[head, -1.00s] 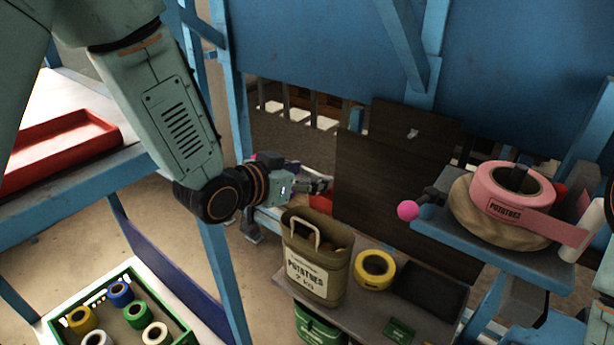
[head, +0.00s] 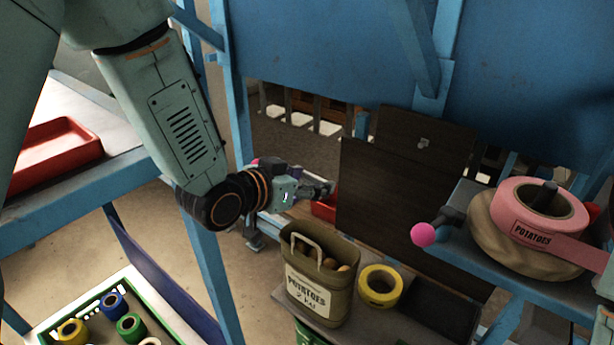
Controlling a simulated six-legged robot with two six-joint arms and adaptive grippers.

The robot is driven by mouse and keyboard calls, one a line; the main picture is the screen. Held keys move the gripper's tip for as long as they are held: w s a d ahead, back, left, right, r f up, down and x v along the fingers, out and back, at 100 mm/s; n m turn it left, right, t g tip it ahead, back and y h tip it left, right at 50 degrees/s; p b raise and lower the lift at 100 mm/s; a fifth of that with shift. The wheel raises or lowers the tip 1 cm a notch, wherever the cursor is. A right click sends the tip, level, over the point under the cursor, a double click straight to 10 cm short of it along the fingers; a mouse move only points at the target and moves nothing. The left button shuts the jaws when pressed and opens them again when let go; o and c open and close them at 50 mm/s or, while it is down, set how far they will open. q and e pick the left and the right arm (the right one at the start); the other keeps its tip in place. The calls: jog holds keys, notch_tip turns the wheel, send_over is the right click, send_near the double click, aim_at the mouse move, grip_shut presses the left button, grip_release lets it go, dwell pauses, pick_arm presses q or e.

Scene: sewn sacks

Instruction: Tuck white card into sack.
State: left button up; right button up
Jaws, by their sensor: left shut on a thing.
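The olive sack (head: 320,250) stands upright on the low shelf in the head view. Its top is open, with potatoes inside, a pale handle at the rim and a white "POTATOES 2 kg" label on its front. My left gripper (head: 325,188) is above and behind the sack, apart from it. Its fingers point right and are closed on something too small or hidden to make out. I cannot pick out a loose white card. My right gripper is not in view.
A yellow tape roll (head: 380,286) sits right of the sack. A dark board (head: 390,210) stands close right of my gripper. A red bin (head: 324,208) is just below the fingers.

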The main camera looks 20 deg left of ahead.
pick_arm(q)
notch_tip(320, 180, down, 4)
jog(key=b, duration=0.3)
jog(key=shift+w+f, duration=0.1)
jog(key=shift+f, duration=0.05)
jog(key=o, duration=0.8)
jog(key=shift+a, duration=0.15)
